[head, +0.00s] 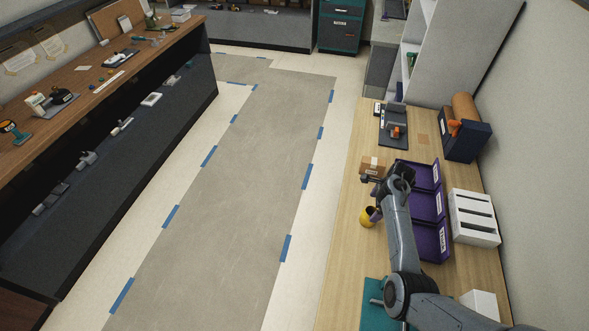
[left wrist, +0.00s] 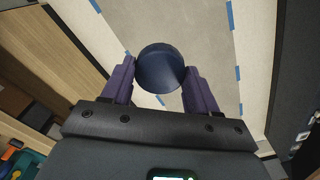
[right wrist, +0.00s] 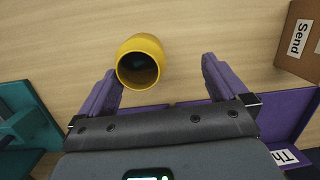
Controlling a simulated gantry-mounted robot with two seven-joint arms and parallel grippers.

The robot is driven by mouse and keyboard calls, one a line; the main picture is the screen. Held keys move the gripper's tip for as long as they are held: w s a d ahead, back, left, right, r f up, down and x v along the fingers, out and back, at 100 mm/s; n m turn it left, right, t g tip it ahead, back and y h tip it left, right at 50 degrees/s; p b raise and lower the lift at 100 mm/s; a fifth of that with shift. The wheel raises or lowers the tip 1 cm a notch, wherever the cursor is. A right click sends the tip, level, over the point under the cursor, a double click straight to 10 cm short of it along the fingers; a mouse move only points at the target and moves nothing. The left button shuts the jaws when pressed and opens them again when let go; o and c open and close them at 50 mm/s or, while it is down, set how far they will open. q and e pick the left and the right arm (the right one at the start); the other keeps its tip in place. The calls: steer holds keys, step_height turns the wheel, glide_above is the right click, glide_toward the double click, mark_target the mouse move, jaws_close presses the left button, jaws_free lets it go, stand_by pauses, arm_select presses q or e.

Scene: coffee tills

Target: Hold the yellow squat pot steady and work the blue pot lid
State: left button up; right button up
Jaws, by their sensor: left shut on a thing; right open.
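The yellow squat pot (head: 366,219) stands on the wooden table near its left edge. In the right wrist view the pot (right wrist: 141,45) shows its open, uncovered mouth and dark inside. In the head view a purple finger shows close beside the pot. My left gripper (left wrist: 160,76) is shut on the round dark blue pot lid (left wrist: 160,65), with floor seen behind it. The left gripper and the lid do not show in the head view.
Purple trays (head: 428,207) lie right of the pot. A brown box (head: 372,166), labelled Send in the right wrist view (right wrist: 302,40), stands beyond it. A white rack (head: 473,217) and a dark blue box (head: 466,143) line the right side. A teal item (head: 372,301) lies nearer.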

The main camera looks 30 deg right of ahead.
step_height(320, 180, up, 12)
steer(key=s+d, duration=0.1)
steer(key=s, duration=0.1)
steer(key=shift+f, duration=0.15)
steer(key=shift+d, duration=0.1)
stand_by(0.4)
steer(key=shift+f, duration=0.15)
steer(key=shift+g, duration=0.3)
steer(key=a+f, duration=0.1)
steer(key=f, duration=0.4)
steer(key=a+f, duration=0.1)
steer(key=f, duration=0.5)
steer(key=a+f, duration=0.2)
steer(key=f, duration=0.3)
steer(key=shift+f, duration=0.3)
steer(key=shift+r, duration=0.1)
